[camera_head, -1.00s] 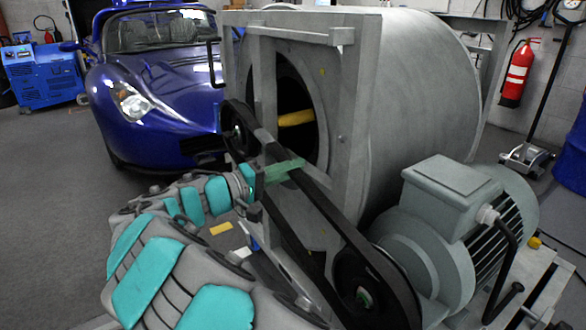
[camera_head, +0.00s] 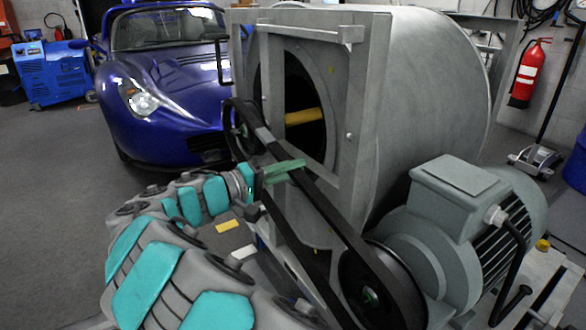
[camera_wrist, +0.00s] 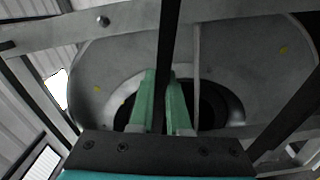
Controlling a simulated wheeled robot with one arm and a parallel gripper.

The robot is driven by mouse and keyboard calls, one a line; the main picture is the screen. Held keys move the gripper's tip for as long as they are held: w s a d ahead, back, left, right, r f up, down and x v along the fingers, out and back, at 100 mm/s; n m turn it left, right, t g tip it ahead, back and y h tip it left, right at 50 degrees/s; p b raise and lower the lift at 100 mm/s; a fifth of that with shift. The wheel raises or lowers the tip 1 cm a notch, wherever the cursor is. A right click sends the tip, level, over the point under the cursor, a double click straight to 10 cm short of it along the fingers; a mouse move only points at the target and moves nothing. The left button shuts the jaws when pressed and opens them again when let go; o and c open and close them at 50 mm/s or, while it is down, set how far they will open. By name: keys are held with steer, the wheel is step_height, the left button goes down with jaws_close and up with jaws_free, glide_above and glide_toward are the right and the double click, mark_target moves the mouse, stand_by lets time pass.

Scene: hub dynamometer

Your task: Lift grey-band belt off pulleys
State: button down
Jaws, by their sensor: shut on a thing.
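The black belt (camera_head: 325,211) runs slantwise from the small upper pulley (camera_head: 239,129) to the larger lower pulley (camera_head: 366,280) beside the motor. A grey band (camera_head: 265,136) shows on it near the upper pulley. The belt appears to loop around both pulleys, but the lower pulley's bottom is cut off by the frame. My gripper (camera_head: 284,171) has its green fingers shut on the belt's upper run, below the grey band. In the wrist view, my gripper (camera_wrist: 163,103) has one finger on each side of the dark belt strip (camera_wrist: 168,45).
The grey drum (camera_head: 425,90) and its frame (camera_head: 372,105) stand right behind the belt. The grey motor (camera_head: 455,235) is at the lower right. A blue car (camera_head: 165,85) is at the back left, a red extinguisher (camera_head: 527,73) at the back right. The floor at left is open.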

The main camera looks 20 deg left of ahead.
steer(key=shift+v, duration=1)
steer(key=p+v, duration=0.1)
steer(key=v, duration=0.9)
steer(key=shift+r, duration=0.25)
stand_by(0.7)
